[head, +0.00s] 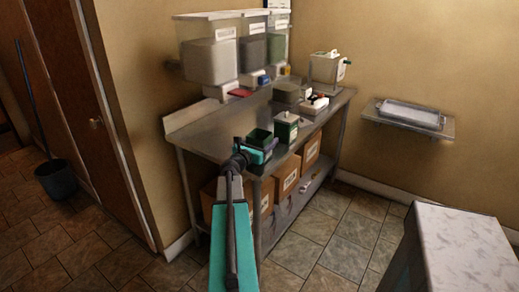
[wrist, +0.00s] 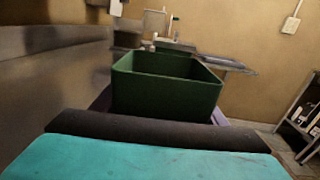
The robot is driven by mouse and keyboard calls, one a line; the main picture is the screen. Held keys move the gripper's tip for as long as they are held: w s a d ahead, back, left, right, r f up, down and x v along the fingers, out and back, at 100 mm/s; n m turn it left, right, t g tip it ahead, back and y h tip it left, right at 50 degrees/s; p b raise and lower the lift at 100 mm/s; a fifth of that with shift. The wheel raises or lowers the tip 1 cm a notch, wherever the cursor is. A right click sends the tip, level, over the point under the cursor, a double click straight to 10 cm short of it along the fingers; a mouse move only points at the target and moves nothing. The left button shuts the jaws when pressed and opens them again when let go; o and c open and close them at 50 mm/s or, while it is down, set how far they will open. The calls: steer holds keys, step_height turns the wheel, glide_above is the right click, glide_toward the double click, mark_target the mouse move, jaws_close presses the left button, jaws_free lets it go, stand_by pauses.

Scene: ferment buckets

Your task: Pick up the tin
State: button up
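An open-topped, dark green square tin (head: 259,138) is near the front corner of the steel counter, right at the end of my arm. In the wrist view the tin (wrist: 167,88) stands upright straight ahead, and its lower part is hidden behind my gripper. My gripper (head: 262,152) is at the tin, with purple finger parts showing on both sides of it in the wrist view. I cannot tell whether the fingers press on the tin or only stand around it, or whether it rests on the counter.
A green box with a white label (head: 285,128) stands close behind the tin on the counter (head: 206,138). Large clear bins (head: 208,52) stand at the back. A pale-topped block (head: 465,250) is at right, with open floor between.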

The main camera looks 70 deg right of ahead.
mark_target(264, 132)
steer(key=c, duration=0.3)
steer(key=shift+r, duration=1.5)
steer(key=shift+a+r, duration=0.1)
steer(key=shift+r, duration=0.25)
steer(key=s+a, duration=0.2)
steer(key=a, duration=0.1)
steer(key=s+a, duration=0.2)
steer(key=s+a+r, duration=0.1)
steer(key=s+a, duration=0.1)
steer(key=a, duration=0.1)
steer(key=shift+s+a+r, duration=0.1)
steer(key=shift+s+a, duration=0.1)
steer(key=shift+a, duration=0.15)
steer(key=shift+s+a+p, duration=0.1)
steer(key=shift+p, duration=0.9)
